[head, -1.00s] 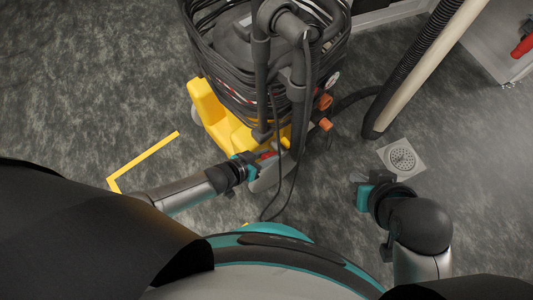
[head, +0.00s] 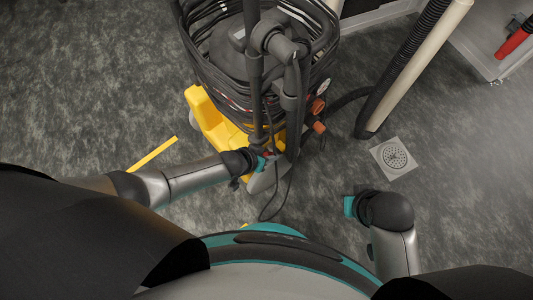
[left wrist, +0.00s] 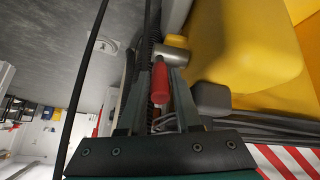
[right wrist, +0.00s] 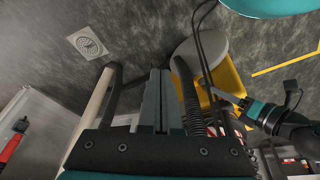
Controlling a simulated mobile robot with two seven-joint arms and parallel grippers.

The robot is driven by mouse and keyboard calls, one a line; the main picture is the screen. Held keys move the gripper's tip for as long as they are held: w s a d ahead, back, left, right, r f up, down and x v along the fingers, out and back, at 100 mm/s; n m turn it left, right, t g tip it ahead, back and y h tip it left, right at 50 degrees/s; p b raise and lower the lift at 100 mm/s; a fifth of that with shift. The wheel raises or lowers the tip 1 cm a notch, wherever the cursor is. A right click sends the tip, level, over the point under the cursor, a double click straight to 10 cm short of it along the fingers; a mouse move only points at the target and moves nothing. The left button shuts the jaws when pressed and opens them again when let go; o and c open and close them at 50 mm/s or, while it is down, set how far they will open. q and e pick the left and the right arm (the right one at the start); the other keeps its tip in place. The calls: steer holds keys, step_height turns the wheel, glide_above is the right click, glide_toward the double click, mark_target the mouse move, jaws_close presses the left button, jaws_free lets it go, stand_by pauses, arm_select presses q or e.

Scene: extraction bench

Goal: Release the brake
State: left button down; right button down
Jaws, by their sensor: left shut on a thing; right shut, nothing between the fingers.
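The brake lever shows in the left wrist view as a red grip (left wrist: 160,84) on a grey metal pivot (left wrist: 174,56), beside the yellow body of the wheeled machine (left wrist: 240,45). My left gripper (left wrist: 158,78) is shut on the red grip, which lies between its two fingers. In the head view my left gripper (head: 262,163) is at the low front of the machine, and only a speck of red shows past it. My right gripper (head: 348,206) is shut and empty, held apart from the machine at the right; its closed fingers also show in the right wrist view (right wrist: 158,85).
Coiled black cable (head: 215,70) and dark hoses hang on the machine, with loose cables near my left gripper. A beige pipe (head: 425,55) stands to the right. A floor drain (head: 394,157) and open grey floor lie near my right arm.

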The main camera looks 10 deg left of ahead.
arm_select(q)
steer(key=shift+w+d+r+g+y+p, duration=0.2)
steer(key=shift+w+g+y+p, duration=0.15)
steer(key=shift+g, duration=0.25)
arm_select(e)
steer(key=shift+s+f, duration=0.25)
steer(key=shift+f, duration=0.7)
arm_select(q)
steer(key=c, duration=0.6)
jaws_free()
steer(key=shift+s+r, duration=0.1)
steer(key=shift+r, duration=0.05)
arm_select(e)
steer(key=shift+r, duration=0.1)
